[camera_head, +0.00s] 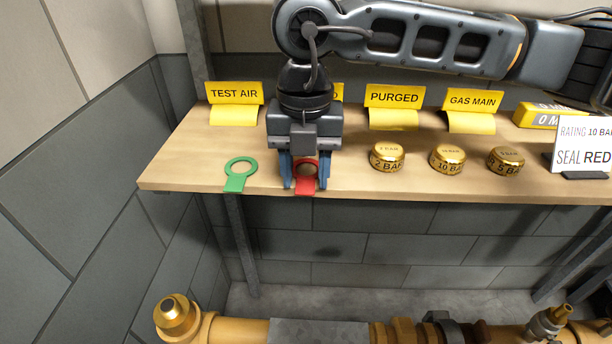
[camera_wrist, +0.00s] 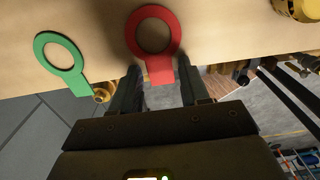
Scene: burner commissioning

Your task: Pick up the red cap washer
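The red cap washer (camera_head: 306,186), a flat ring with a short tab, lies on the wooden shelf near its front edge. In the wrist view the red washer (camera_wrist: 160,71) shows its whole ring, with the tab reaching between my fingertips. My gripper (camera_head: 305,178) is over it, pointing down, with one blue finger on each side of the washer. In the wrist view my gripper (camera_wrist: 158,66) is open, with a gap visible between each finger and the tab. In the head view my gripper partly hides the ring.
A green washer (camera_head: 238,172) lies close to the left; it also shows in the wrist view (camera_wrist: 66,66). Gold caps (camera_head: 386,158) stand to the right. Yellow signs, such as PURGED (camera_head: 394,97), line the back. A white rating card (camera_head: 585,144) stands at far right. Pipework (camera_head: 240,331) runs below the shelf.

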